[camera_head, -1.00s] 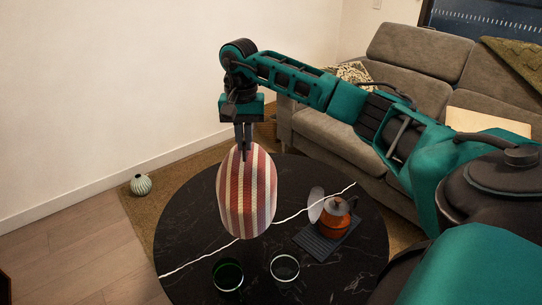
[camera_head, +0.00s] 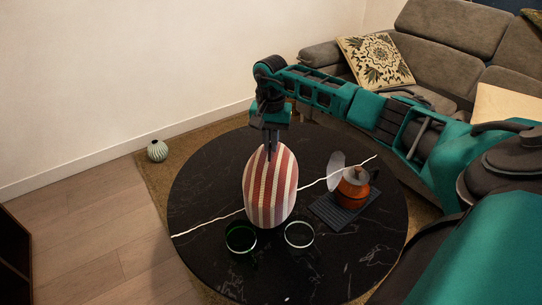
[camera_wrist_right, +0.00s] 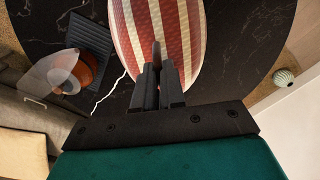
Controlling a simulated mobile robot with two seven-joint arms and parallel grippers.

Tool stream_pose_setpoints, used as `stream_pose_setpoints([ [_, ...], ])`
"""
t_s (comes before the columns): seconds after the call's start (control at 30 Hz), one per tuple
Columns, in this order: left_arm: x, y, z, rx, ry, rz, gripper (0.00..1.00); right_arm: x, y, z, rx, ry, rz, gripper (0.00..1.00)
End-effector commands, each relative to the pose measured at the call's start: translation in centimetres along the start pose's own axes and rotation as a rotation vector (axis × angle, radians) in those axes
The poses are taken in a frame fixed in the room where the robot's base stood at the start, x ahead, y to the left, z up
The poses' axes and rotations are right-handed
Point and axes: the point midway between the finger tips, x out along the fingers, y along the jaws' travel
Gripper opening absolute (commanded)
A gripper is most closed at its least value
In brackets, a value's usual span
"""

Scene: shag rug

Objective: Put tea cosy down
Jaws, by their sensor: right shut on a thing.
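The striped red, pink and cream tea cosy (camera_head: 270,190) is upright over the black round table (camera_head: 210,265), left of its middle. My right gripper (camera_head: 271,150) is above it, shut on its top. In the right wrist view the cosy (camera_wrist_right: 178,30) fills the upper middle, below the closed fingers (camera_wrist_right: 158,62). The cosy's lower edge looks close to the tabletop; I cannot tell whether it touches. My left gripper is not in view.
Two glasses (camera_head: 240,237) (camera_head: 299,234) stand just in front of the cosy. An orange teapot (camera_head: 353,188) sits on a dark slatted tray (camera_head: 329,211) to the right, with a pale translucent disc (camera_head: 336,168) beside it. A round vase (camera_head: 157,151) stands on the floor.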

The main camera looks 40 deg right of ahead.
Motion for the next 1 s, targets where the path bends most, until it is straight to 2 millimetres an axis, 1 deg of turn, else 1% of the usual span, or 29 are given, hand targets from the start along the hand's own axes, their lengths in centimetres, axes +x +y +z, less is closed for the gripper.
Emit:
stream_pose_setpoints([
  [0.07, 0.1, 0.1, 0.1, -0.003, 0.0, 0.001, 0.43, 0.7, 0.0, 0.0, 0.0, -0.001, 0.0, 0.0],
  [0.3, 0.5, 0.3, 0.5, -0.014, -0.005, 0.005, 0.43, 4.1, 0.0, 0.1, -0.001, -0.002, 0.0, 0.0],
  [0.57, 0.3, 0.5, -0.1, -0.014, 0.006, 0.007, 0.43, 4.2, 0.0, 0.0, 0.0, 0.001, 0.0, 0.0],
  [0.7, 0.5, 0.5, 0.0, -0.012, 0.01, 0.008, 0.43, 4.7, 0.0, 0.0, -0.001, 0.001, 0.0, 0.0],
  [0.73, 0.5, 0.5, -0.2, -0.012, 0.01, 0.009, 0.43, 4.5, 0.0, 0.0, -0.001, 0.0, 0.0, 0.12],
  [0.97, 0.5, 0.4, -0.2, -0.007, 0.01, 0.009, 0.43, 4.5, 0.0, 0.0, 0.0, 0.0, 0.001, 0.34],
  [1.0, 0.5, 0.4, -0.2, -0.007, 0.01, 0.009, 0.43, 4.5, 0.0, 0.0, 0.0, 0.0, 0.001, 0.35],
])
